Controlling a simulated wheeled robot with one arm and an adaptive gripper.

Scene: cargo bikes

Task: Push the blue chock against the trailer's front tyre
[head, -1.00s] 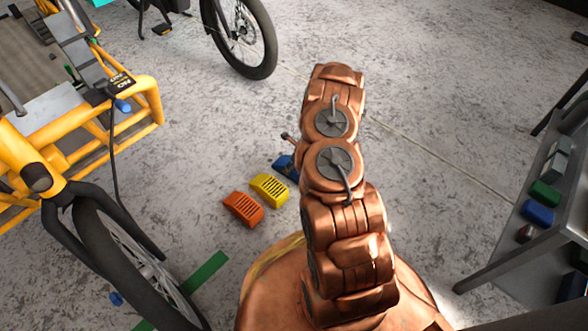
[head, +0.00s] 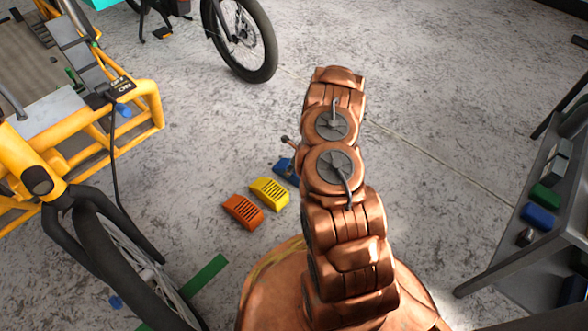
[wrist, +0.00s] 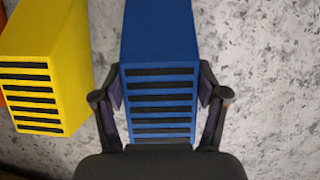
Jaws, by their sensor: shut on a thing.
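The blue chock (wrist: 158,30) lies on the concrete floor between the two fingers of my gripper (wrist: 160,98) in the wrist view. The fingers are shut on its sides near the slotted end. In the head view the blue chock (head: 285,168) shows only in part, because my arm hides the rest of it and my gripper. A wheel with a black tyre (head: 118,262) stands at the lower left, by the yellow frame (head: 60,120). I cannot tell whether this is the trailer's front tyre. The chock is well apart from it.
A yellow chock (head: 270,192) and an orange chock (head: 243,211) lie left of the blue one, toward the wheel. The yellow chock also shows close by in the wrist view (wrist: 48,55). A green floor strip (head: 204,275) runs beside the tyre. A grey bench (head: 530,250) stands at right.

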